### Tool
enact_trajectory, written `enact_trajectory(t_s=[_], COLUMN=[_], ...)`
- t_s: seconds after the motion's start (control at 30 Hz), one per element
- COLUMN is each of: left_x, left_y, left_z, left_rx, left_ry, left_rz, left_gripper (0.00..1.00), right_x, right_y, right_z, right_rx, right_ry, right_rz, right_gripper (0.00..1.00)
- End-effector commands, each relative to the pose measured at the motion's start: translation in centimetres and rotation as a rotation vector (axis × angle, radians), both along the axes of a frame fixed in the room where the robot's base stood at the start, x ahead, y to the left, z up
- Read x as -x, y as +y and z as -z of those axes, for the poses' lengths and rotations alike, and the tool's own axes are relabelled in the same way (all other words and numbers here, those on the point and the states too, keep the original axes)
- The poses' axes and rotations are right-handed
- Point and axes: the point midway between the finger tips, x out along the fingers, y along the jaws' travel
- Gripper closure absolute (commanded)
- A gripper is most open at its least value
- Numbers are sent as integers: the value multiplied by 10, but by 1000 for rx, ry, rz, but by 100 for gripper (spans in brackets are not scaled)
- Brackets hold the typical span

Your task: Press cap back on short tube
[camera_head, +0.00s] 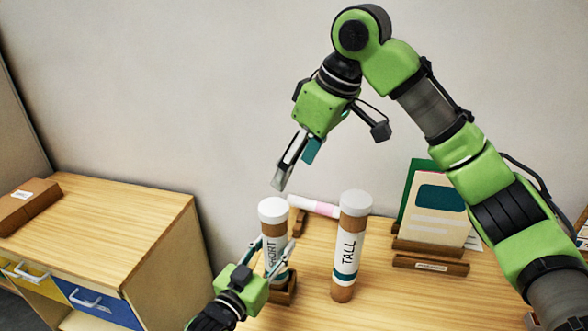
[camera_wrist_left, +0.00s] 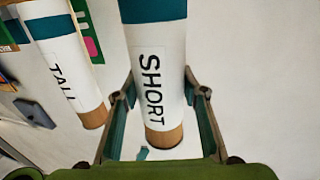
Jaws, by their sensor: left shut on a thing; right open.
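The short tube (camera_head: 271,235), brown with a white "SHORT" label, stands upright at a wooden holder (camera_head: 286,292). A white cap (camera_head: 273,209) sits on its top; I cannot tell how tightly. My left gripper (camera_head: 273,262) is shut around the tube's label. In the left wrist view its fingers flank the short tube (camera_wrist_left: 155,80), seen upside down, and the cap cannot be made out. My right gripper (camera_head: 297,165) is open and empty, above the cap and slightly right, pointing down-left.
The tall tube (camera_head: 347,250), white-capped, stands close right of the short tube. A pink-and-white roll (camera_head: 315,205) lies behind. A green and cream card (camera_head: 437,203) stands in a wooden rack at right. A drawer cabinet (camera_head: 110,235) is at left.

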Motion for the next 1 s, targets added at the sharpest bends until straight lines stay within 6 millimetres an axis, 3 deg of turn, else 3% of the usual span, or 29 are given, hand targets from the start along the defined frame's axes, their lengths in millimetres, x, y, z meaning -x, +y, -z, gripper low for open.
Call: enact_trajectory(t_s=[0.1, 0.13, 0.2, 0.63, 1.0], left_x=[1, 1, 1, 7, 69], left_y=[0, 0, 0, 4, 41], left_z=[3, 3, 3, 2, 3], left_rx=[0, 0, -1, -2, -2], left_ry=[7, 7, 5, 3, 6], left_rz=[1, 1, 1, -1, 0], left_gripper=[99, 53, 41, 41, 41], right_x=[0, 0, 0, 0, 0], right_y=[0, 0, 0, 0, 0], right_z=[0, 0, 0, 0, 0], right_rx=[0, 0, 0, 0, 0], right_ry=[0, 0, 0, 0, 0], right_rz=[0, 0, 0, 0, 0], right_gripper=[36, 36, 36, 36, 36])
